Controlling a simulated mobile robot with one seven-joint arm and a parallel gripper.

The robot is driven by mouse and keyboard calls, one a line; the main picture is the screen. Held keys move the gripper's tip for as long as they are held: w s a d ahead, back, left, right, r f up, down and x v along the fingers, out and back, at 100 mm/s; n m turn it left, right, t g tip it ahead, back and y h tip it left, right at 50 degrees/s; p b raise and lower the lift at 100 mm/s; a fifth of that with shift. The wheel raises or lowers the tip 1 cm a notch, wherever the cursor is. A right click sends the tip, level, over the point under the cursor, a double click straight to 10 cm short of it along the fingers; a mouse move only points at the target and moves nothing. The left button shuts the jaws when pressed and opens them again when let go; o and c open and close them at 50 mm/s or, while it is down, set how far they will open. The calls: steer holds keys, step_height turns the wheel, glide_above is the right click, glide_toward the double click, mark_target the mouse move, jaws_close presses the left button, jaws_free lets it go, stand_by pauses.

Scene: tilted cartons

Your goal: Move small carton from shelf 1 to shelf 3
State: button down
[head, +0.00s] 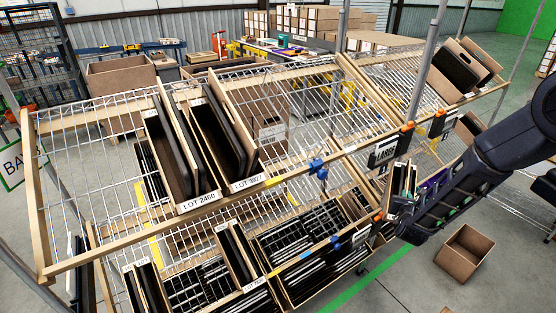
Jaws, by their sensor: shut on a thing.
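My arm comes in from the right edge, and my gripper (401,208) is at its lower left end, beside the right end post of the near shelf bay. The gripper is shut on what looks like a small carton (402,178) with thin upright items in it. The fingertips and much of this carton are hidden. Narrow cartons marked LOT 2460 (198,204) and LOT 3821 (247,182) stand on the tilted upper wire shelf (95,165), holding dark panels. More cartons (256,284) stand on the shelf below. I cannot tell which shelf is 1 or 3.
The upper shelf has bare wire left and right of its cartons. A metal post (425,65) rises between the bays. Tan cartons (480,55) lean on the far right shelf. An open brown box (464,252) sits on the floor below my arm.

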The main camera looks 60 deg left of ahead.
steer(key=s+a+n+g+y, duration=0.2)
steer(key=s+a, duration=0.5)
steer(key=s, duration=0.8)
steer(key=s+a+n+g+y, duration=0.25)
steer(key=s+a, duration=0.35)
steer(key=s, duration=0.8)
steer(key=s+a+n+g+y, duration=0.15)
steer(key=s+a, duration=0.55)
steer(key=s, duration=0.8)
step_height(320, 180, down, 8)
steer(key=shift+w+f+g+h, duration=0.2)
steer(key=shift+w+g+h, duration=0.1)
steer(key=shift+g, duration=0.1)
steer(key=shift+a+f, duration=0.1)
steer(key=shift+f, duration=0.45)
steer(key=c, duration=1.6)
jaws_free()
steer(key=r+v, duration=0.1)
steer(key=v, duration=1.1)
